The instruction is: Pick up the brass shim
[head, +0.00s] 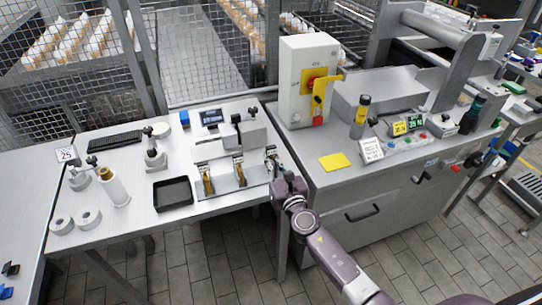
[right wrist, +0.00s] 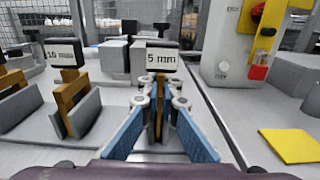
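Several brass shims with small labelled tops stand in grey holders on the white table: a left one (head: 207,182), a middle one (head: 239,172) and a right one (head: 271,158). In the right wrist view the label "5 mm" tops the shim straight ahead (right wrist: 152,118), and another shim (right wrist: 72,95) stands to its left. My right gripper (head: 278,178) is at the table's right end, by the right shim. In the right wrist view its blue finger pads (right wrist: 160,108) are apart, with the 5 mm shim showing between them; contact cannot be told. My left gripper is not in view.
A grey block (head: 250,135) stands behind the shims. A black tray (head: 173,192) lies to their left. A machine cabinet with a white control box (head: 305,85) and a yellow pad (head: 335,161) is on the right. The front table edge is clear.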

